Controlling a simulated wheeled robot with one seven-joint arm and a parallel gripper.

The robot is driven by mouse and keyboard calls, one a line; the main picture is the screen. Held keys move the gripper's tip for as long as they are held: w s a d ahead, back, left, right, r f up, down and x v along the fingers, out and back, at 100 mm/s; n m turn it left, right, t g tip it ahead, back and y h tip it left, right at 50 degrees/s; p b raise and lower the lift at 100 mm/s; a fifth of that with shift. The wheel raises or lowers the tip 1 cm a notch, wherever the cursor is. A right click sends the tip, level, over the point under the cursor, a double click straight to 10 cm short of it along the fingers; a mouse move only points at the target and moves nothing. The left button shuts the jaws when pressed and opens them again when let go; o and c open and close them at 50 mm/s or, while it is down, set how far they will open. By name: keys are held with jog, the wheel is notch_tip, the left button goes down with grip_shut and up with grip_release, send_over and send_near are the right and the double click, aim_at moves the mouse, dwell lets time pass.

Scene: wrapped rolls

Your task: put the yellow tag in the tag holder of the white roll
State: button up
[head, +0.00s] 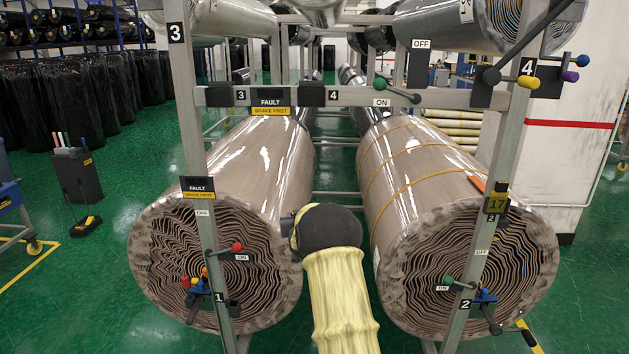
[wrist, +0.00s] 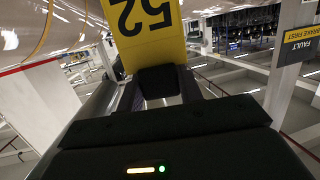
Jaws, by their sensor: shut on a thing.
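In the head view my black wrist and pale yellow sleeved arm hide the gripper and the tag; the wrist is between the two lower rolls. Both lower rolls, left (head: 250,165) and right (head: 405,160), are brownish under clear film. No empty tag holder shows clearly.
A metal frame (head: 345,97) with posts and coloured-knob levers stands before the rolls. Fault signs hang on the crossbar (head: 270,103) and left post (head: 197,188).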

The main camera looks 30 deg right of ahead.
jog(key=s+a+f+n+y, duration=0.1)
jog(key=a+f, duration=0.2)
jog(key=f, duration=0.3)
jog(key=s+a+f, duration=0.1)
jog(key=a+f, duration=0.3)
jog(key=f, duration=0.2)
jog(key=s+a+f+n+y+b, duration=0.1)
jog(key=s+a+f+y, duration=0.1)
jog(key=s+a+f, duration=0.7)
jog(key=s+a+f+n+t+y+b, duration=0.1)
jog(key=s+a+f+y, duration=0.1)
jog(key=s+a+f, duration=0.6)
notch_tip(320, 180, down, 5)
jog(key=shift+s+a+r+n, duration=0.2)
jog(key=shift+s+a+n, duration=0.2)
jog(key=shift+s, duration=0.45)
